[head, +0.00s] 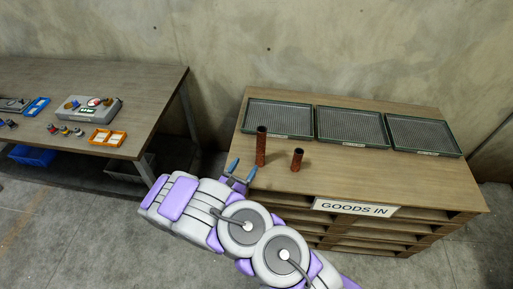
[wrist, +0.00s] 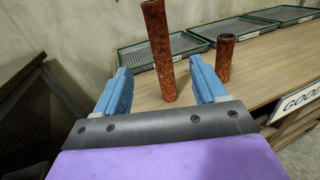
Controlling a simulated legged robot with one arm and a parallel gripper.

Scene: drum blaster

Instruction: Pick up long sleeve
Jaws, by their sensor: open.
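The long sleeve (head: 261,146) is a tall rusty-brown tube standing upright on the wooden goods-in bench. It also shows in the wrist view (wrist: 160,55), beyond and between my blue fingers. A shorter rusty sleeve (head: 297,159) stands to its right, and it shows right of my right finger in the wrist view (wrist: 225,58). My gripper (head: 241,171) is open and empty at the bench's left edge, just in front of and left of the long sleeve in the head view. The fingers look apart from the sleeve.
Three green-rimmed mesh trays (head: 278,117) line the back of the bench (head: 350,178), which bears a "GOODS IN" sign (head: 355,208). A second table (head: 150,100) at left holds a grey control box (head: 93,106) and orange trays (head: 108,138). The bench front is mostly clear.

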